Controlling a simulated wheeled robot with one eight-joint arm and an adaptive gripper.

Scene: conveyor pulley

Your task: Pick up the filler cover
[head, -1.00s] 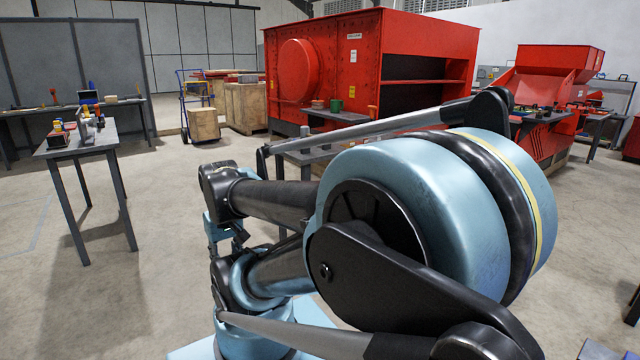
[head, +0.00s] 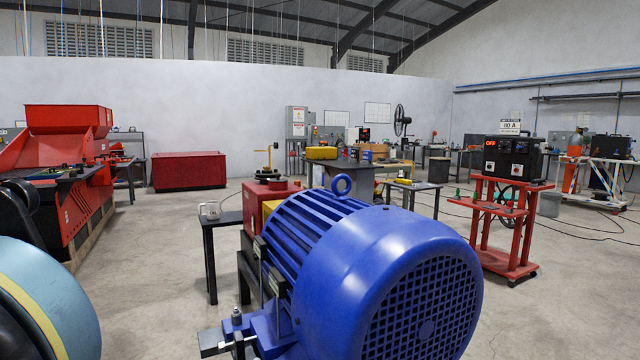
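I cannot pick out the filler cover in the head view. A large blue motor (head: 345,265) with a grille and a lifting eye on top fills the middle foreground. Behind it is a red housing (head: 258,198) with a dark round part (head: 278,184) on top, partly hidden by the motor. I cannot tell whether a cover is on it.
A small dark table (head: 208,222) with a pale object stands left of the motor. A red welding cart (head: 510,215) stands at the right. A red machine (head: 65,190) and a red bin (head: 188,170) are at the left. Floor between them is clear.

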